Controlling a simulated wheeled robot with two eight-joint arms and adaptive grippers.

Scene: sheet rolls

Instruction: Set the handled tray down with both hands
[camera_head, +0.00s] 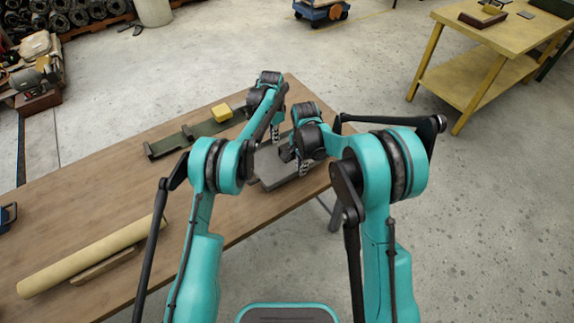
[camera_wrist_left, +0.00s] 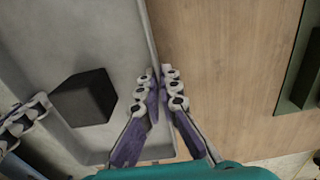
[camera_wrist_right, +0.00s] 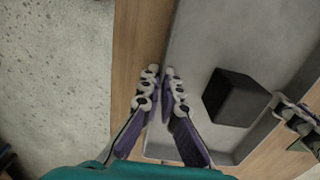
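The grey tray (camera_head: 268,166) is over the wooden table near its right end, partly hidden by my arms. A dark block (camera_wrist_left: 83,97) lies inside it; the block also shows in the right wrist view (camera_wrist_right: 236,97). My left gripper (camera_head: 275,138) has its fingers nearly together on one side of the tray, with the rim between them. My right gripper (camera_head: 303,167) has its fingers closed the same way on the opposite rim. I cannot tell whether the tray's underside touches the table.
A dark green rail-like holder (camera_head: 190,137) and a yellow block (camera_head: 222,112) are on the table (camera_head: 110,210) beyond the tray. A beige roll (camera_head: 90,260) lies at the left front. The table edge is close to the tray's right side; a yellow bench (camera_head: 490,80) stands away at the right.

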